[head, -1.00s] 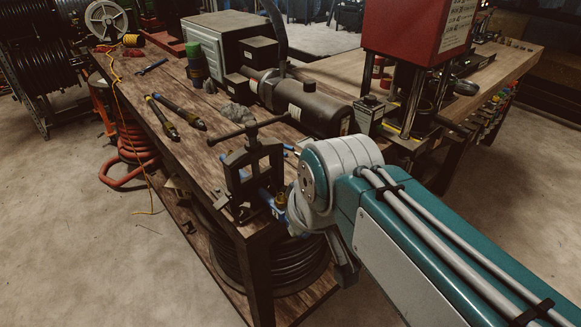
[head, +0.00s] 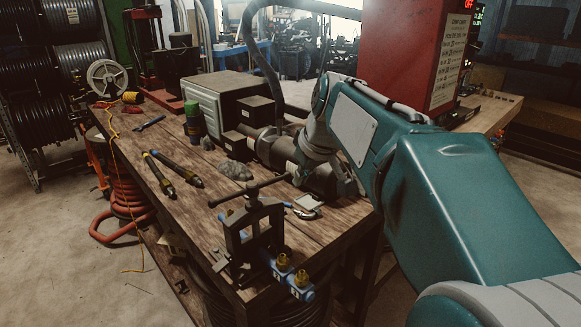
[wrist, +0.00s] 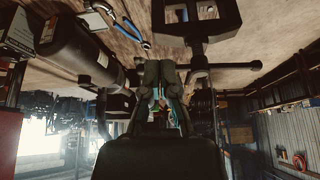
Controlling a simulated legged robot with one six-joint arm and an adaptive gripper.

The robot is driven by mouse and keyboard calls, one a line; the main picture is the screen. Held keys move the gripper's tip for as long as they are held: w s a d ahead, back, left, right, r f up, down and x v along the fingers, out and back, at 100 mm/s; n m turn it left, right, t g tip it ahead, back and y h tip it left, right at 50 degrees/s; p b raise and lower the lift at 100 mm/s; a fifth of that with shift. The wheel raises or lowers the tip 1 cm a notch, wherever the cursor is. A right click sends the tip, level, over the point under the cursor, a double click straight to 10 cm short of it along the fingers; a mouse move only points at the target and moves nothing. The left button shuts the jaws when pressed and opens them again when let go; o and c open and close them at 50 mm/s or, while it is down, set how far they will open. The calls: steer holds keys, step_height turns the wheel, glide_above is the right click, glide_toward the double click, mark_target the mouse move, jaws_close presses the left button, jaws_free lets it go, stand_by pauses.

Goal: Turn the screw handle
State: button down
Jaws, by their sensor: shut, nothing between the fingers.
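The screw handle (head: 248,190) is a dark cross bar with knobbed ends on top of a black vise (head: 255,232) at the table's near corner. In the wrist view the bar (wrist: 228,67) and the vise frame (wrist: 198,20) appear upside down, right of centre. My gripper (wrist: 160,72) is shut and empty, with the fingertips left of the screw. Part of the bar seems hidden behind the fingers. Contact cannot be told. In the head view my wrist is right of the handle.
Pliers with blue grips (head: 303,212) lie on the wooden table (head: 190,215) right of the vise. Two black-and-yellow tools (head: 160,175) lie to the left. Open floor lies left of the table.

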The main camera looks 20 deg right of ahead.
mark_target(253, 199)
steer(key=w+a+f, duration=0.1)
steer(key=w+f, duration=0.3)
steer(key=w, duration=0.2)
steer(key=shift+w+a+f, duration=0.15)
steer(key=shift+a, duration=0.15)
steer(key=shift+w+d+n+y, duration=0.1)
steer(key=shift+w+n+y, duration=0.45)
steer(key=shift+n, duration=0.45)
steer(key=n, duration=0.1)
steer(key=w+n+y, duration=0.1)
steer(key=shift+w+n+g, duration=0.25)
steer(key=shift+n+g, duration=0.05)
steer(key=shift+g, duration=0.1)
steer(key=w+n, duration=0.1)
steer(key=w+n+g+y, duration=0.1)
steer(key=n, duration=0.1)
steer(key=shift+a+n, duration=0.3)
steer(key=shift+a, duration=0.05)
steer(key=shift+w+a+n+g+y, duration=0.25)
steer(key=shift+w+a+n+g, duration=0.35)
steer(key=shift+n, duration=0.55)
steer(key=shift+w+a+n+g+y, duration=0.2)
steer(key=shift+w+a+n+g, duration=0.2)
steer(key=shift+w+a+n, duration=0.6)
steer(key=shift+s, duration=0.25)
